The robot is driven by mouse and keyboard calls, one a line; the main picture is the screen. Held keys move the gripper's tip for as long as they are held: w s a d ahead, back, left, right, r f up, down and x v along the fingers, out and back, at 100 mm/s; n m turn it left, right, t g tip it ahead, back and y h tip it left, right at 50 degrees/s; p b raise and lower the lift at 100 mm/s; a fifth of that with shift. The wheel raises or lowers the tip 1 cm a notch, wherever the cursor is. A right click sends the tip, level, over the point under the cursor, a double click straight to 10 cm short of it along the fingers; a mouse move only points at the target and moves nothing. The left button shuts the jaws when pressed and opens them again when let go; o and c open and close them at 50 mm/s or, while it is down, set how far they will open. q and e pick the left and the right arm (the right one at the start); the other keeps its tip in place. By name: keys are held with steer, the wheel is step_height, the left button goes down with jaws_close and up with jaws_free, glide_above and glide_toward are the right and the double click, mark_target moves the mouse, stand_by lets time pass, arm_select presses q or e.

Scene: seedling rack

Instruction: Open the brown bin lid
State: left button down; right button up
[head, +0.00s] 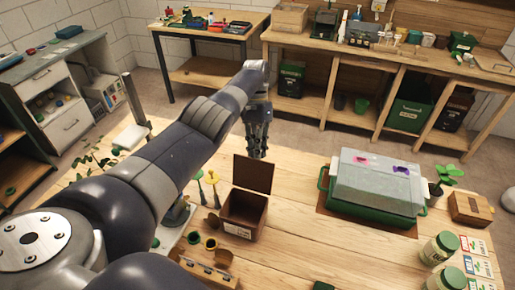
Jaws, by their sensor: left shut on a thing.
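The brown bin (240,225) stands on the wooden table with its open top facing up. Its brown lid (252,173) is raised and stands nearly upright at the bin's back edge. My left arm reaches over from the left, and my left gripper (257,154) is shut on the lid's top edge. The fingertips partly overlap that edge, so their exact contact is hard to see. The inside of the bin is dark. My right gripper is not in view.
A green tray with a clear cover (375,182) stands to the right of the bin. Yellow and green small tools (214,178) and dark cups (210,243) are just left of it. Jars with green lids (440,248) stand at the right.

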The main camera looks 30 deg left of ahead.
arm_select(q)
steer(key=c, duration=1.5)
jaws_free()
steer(key=shift+s+d+f+g, duration=0.2)
steer(key=shift+s+f, duration=0.25)
steer(key=shift+f, duration=0.15)
steer(key=shift+s+d+f+g, duration=0.1)
steer(key=shift+s+f+g, duration=0.1)
steer(key=shift+s+f, duration=0.3)
steer(key=shift+o, duration=0.4)
steer(key=shift+w+d, duration=0.1)
steer(key=shift+w, duration=0.1)
steer(key=shift+w+a+r, duration=0.1)
steer(key=shift+a+r, duration=0.1)
steer(key=shift+a, duration=0.15)
steer(key=r, duration=0.4)
steer(key=shift+w+r, duration=0.2)
steer(key=shift+s+d+r, duration=0.1)
steer(key=shift+s+r, duration=0.05)
steer(key=shift+r, duration=0.15)
steer(key=shift+d+r, duration=0.15)
steer(key=shift+r, duration=2.25)
